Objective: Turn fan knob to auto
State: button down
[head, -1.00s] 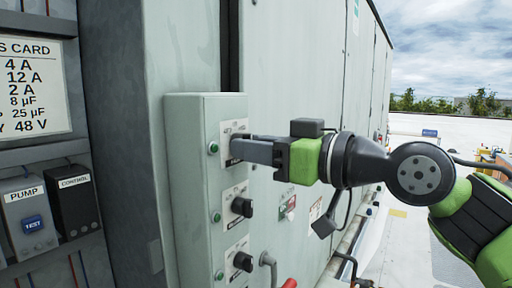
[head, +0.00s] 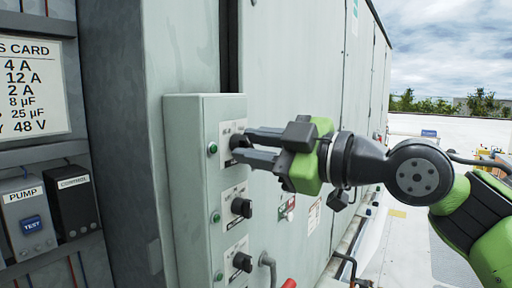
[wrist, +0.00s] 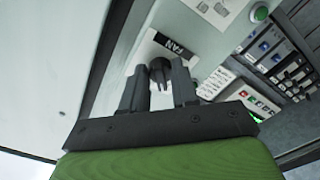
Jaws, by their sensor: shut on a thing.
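The fan knob (wrist: 160,68) is a dark knob on a white plate marked FAN (wrist: 172,44) in the wrist view. In the head view the knob (head: 237,141) is the top one on the grey-green control box (head: 185,190), partly hidden by my fingers. My gripper (head: 245,144) reaches in from the right, its two fingers tilted one above the other. In the wrist view my gripper (wrist: 157,80) has its fingertips on both sides of the knob, shut on it. The markings the knob points at are too small or hidden to read.
Two similar black knobs, a middle one (head: 241,207) and a lower one (head: 242,262), sit below. Green round lamps or buttons (head: 213,149) line the box's side. A red handle (head: 289,283) and pipe (head: 267,262) are lower right.

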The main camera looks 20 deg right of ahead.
jog(key=shift+n, duration=0.6)
jog(key=c, duration=0.9)
grip_release()
jog(key=shift+o, duration=0.2)
jog(key=v, duration=1.5)
jog(key=shift+s+d, duration=0.25)
jog(key=shift+s, duration=0.1)
